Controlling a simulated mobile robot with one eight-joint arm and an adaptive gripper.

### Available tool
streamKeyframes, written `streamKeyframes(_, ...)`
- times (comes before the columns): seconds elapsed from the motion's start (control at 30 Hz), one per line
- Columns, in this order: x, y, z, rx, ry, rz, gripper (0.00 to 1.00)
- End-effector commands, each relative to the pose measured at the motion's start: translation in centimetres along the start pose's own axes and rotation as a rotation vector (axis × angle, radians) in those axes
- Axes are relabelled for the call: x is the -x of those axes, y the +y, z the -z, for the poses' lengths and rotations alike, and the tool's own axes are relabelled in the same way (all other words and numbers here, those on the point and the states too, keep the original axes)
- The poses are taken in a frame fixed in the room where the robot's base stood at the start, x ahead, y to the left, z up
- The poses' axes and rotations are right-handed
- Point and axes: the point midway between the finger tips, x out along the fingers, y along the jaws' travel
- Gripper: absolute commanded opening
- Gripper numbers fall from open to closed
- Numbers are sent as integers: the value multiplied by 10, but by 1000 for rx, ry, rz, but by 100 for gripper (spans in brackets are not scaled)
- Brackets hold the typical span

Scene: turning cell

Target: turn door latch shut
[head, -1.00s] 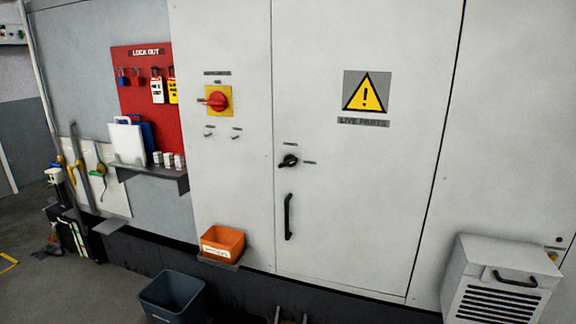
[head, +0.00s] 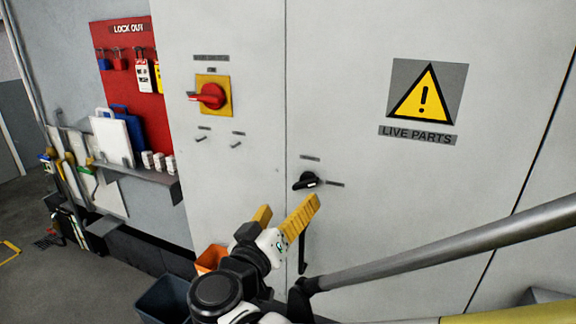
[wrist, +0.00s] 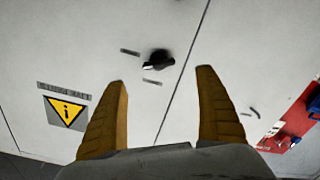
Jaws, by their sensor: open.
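The door latch is a small black turn knob (head: 306,181) on the white cabinet door (head: 380,230), with a small label above it and one to its right. The black door handle (head: 302,250) is partly hidden behind my gripper.
A red rotary switch (head: 211,96) on a yellow plate is at upper left. A red lockout board (head: 128,60) and a shelf (head: 150,178) are further left. An orange bin (head: 210,258) and a dark bin (head: 165,298) stand low. The door around the knob is clear.

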Motion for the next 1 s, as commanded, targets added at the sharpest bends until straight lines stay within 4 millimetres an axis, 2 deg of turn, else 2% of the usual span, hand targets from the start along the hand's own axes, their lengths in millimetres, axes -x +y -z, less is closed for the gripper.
streamKeyframes(0.17, -17, -1, 1, -4, 10, -6, 83)
streamKeyframes(0.4, -66, -1, 0, -3, 8, -6, 83)
streamKeyframes(0.6, -96, -1, 2, -2, 9, -4, 83)
streamKeyframes(0.77, -106, -1, 3, -2, 9, -3, 83)
streamKeyframes(1.0, -106, -1, 3, -2, 9, -2, 83)
